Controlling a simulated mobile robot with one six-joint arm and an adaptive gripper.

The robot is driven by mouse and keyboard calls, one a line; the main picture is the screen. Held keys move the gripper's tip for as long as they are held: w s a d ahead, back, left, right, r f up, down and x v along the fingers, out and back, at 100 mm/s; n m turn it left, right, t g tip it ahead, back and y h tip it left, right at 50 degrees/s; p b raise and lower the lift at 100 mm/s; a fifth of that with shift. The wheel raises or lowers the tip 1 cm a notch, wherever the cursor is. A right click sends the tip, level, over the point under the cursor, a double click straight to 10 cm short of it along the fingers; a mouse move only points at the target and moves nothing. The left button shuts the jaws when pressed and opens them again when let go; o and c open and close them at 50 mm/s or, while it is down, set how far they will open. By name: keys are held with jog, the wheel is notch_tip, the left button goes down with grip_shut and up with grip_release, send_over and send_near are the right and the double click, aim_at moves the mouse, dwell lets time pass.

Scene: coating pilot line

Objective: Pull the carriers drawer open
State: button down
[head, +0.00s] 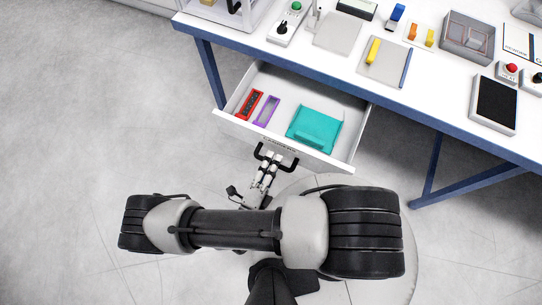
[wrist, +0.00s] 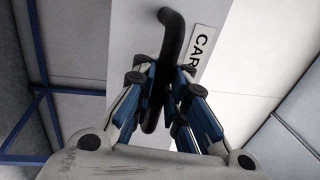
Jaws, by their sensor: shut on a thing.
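The carriers drawer (head: 283,141) is pulled out from under the white bench top. Its inside shows from above in the head view. Its black bar handle (head: 291,162) is on the front face, below a label that is partly readable. In the wrist view the label (wrist: 201,50) shows the letters "CAR" beside the black handle (wrist: 172,30). My gripper (head: 266,170) is at the drawer front. In the wrist view my gripper (wrist: 163,100) has its fingers on both sides of the handle, shut on it.
The drawer holds a red carrier (head: 250,104), a purple frame (head: 267,111) and a teal tray (head: 314,128). The bench (head: 330,60) carries several devices and pads. Blue legs (head: 210,75) stand at the left and right. The grey floor at left is clear.

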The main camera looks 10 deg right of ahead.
jog(key=shift+f, duration=0.15)
jog(key=c, duration=1.6)
grip_release()
jog(key=v, duration=1.2)
